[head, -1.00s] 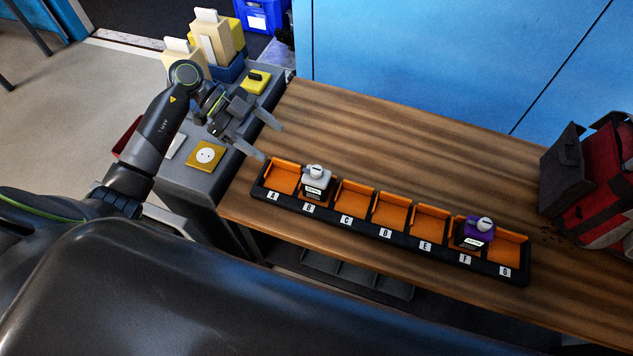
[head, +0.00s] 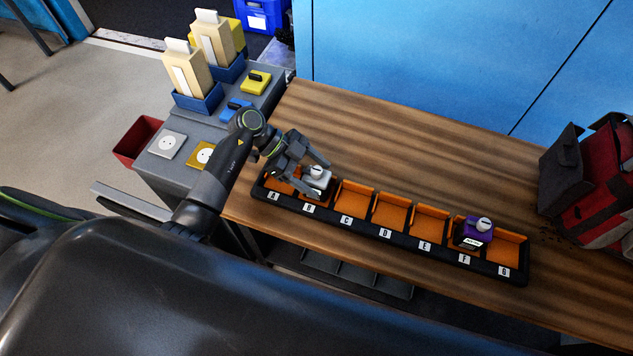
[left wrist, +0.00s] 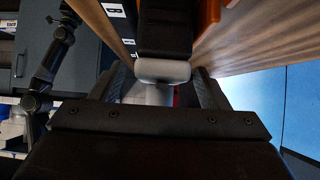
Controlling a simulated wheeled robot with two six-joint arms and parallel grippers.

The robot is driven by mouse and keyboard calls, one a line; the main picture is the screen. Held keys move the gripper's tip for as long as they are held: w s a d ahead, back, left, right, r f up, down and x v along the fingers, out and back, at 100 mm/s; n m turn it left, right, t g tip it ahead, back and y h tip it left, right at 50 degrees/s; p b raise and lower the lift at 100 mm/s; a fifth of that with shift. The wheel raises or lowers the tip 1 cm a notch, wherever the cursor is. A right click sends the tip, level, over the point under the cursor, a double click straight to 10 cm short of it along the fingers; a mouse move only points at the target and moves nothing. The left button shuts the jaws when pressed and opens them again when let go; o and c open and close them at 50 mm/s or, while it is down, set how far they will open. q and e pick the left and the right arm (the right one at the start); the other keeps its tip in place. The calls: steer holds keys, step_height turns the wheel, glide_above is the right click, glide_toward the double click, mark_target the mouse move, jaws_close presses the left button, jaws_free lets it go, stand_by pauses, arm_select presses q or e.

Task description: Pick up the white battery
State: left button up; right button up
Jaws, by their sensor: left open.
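The white battery (head: 317,183) has a white top and dark lower part and sits in compartment B of the black rack (head: 335,227) with orange compartments. My left gripper (head: 312,178) is open, with its fingers on either side of the battery's top. In the left wrist view the battery's pale end (left wrist: 162,72) shows between the spread fingers of my left gripper (left wrist: 163,88). Whether the fingers touch it I cannot tell. My right gripper is not in view.
A purple battery (head: 474,233) stands in compartment F. The other compartments look empty. A red and grey bag (head: 595,180) lies at the table's right. A grey cabinet (head: 180,180) with sockets and blue-based holders stands left of the wooden table (head: 400,140), which is clear behind the rack.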

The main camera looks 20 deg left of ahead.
arm_select(q)
steer(key=x, duration=0.2)
steer(key=shift+d+f, duration=0.15)
steer(key=shift+d, duration=0.1)
steer(key=shift+w, duration=0.1)
steer(key=c, duration=1.4)
